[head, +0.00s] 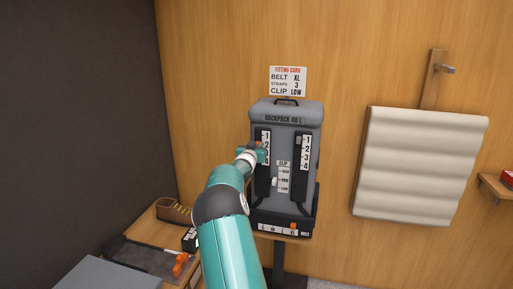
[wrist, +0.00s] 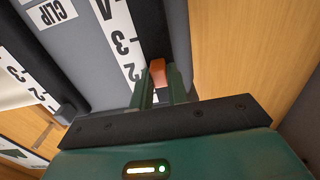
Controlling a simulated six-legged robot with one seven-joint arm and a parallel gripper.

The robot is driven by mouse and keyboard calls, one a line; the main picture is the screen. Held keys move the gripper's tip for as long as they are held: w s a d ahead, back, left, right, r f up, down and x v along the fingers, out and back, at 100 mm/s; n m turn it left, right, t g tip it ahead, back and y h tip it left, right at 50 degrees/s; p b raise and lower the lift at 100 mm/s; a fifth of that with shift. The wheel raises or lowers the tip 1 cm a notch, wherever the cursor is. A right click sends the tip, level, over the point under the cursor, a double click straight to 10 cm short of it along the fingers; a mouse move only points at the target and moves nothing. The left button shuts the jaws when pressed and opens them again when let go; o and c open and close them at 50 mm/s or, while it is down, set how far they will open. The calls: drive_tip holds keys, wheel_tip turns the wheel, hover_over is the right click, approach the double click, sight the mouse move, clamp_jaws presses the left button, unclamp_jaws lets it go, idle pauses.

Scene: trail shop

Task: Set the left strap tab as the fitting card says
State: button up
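The fitting card (head: 288,81) on the wall reads BELT XL, STRAPS 3, CLIP LOW. Below it stands the grey backpack (head: 287,113), with a left strap scale (head: 266,149) numbered 1 at the top to 4. The left strap tab (wrist: 157,72) is orange in the wrist view. It sits beside the left scale, about level with the 2. My gripper (wrist: 159,85) has its fingers close on both sides of the tab and appears shut on it; actual contact is hard to see. In the head view my gripper (head: 258,150) partly covers the tab and strap.
The right strap scale (head: 305,152), clip scale (head: 284,179) and belt scale (head: 280,230) are on the same pack. A shoe (head: 174,211) and a dark tray (head: 147,257) lie at lower left. A cream pad (head: 419,165) hangs at right.

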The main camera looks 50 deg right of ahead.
clamp_jaws()
drive_tip(key=shift+f, duration=0.15)
wheel_tip(320, 180, down, 4)
drive_tip(key=shift+r, duration=0.1)
drive_tip(key=o, duration=0.7)
unclamp_jaws()
drive_tip(key=v, duration=1.3)
drive_tip(key=shift+s+a, duration=0.2)
drive_tip(key=shift+a, duration=0.15)
